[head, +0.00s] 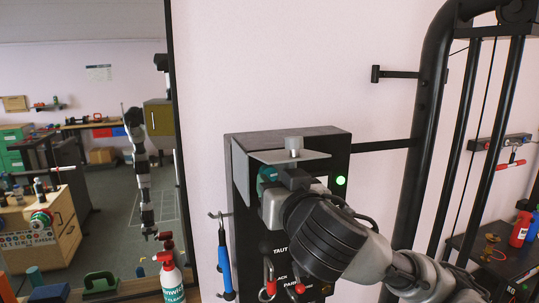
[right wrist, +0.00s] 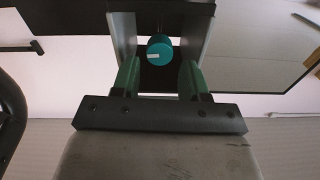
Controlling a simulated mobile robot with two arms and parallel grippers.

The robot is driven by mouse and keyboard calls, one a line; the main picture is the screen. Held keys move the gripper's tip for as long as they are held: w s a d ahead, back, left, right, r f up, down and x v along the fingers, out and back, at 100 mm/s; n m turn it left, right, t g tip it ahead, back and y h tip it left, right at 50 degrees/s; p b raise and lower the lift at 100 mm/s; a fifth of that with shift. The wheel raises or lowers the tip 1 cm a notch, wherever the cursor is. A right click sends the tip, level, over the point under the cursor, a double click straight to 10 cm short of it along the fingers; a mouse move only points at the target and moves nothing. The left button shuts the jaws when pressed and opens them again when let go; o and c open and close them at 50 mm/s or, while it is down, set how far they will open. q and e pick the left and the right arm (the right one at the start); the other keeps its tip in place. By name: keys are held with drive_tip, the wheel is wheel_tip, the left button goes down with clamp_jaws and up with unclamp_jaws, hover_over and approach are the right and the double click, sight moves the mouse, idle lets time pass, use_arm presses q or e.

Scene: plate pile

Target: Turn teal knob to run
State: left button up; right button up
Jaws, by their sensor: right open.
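The teal knob (head: 268,174) is on the front of a black panel box (head: 240,185) on the wall, below a grey hood. In the right wrist view the teal knob (right wrist: 160,48) faces me, with a short white mark pointing left. My right gripper (right wrist: 160,68) is open, with one green finger on each side of the knob and a gap at both sides. In the head view my right gripper (head: 284,181) hides part of the panel and its lettering. I cannot tell whether the fingers reach around the knob. My left gripper is not in view.
A green lamp (head: 341,180) glows on the panel's right. A blue-handled tool (head: 225,262) hangs on its left side, and red-handled clips (head: 268,282) hang below. Black tube framing (head: 415,170) stands at right. A red-and-white bottle (head: 171,275) stands at lower left.

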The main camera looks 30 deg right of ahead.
sight(270, 176)
drive_tip(key=p+x, duration=0.1)
drive_tip(key=x, duration=0.3)
drive_tip(key=shift+d, duration=0.1)
drive_tip(key=shift+w+d+f, duration=0.1)
drive_tip(key=shift+w, duration=0.35)
drive_tip(key=shift+s, duration=0.1)
drive_tip(key=c, duration=0.6)
drive_tip(key=shift+c, duration=0.2)
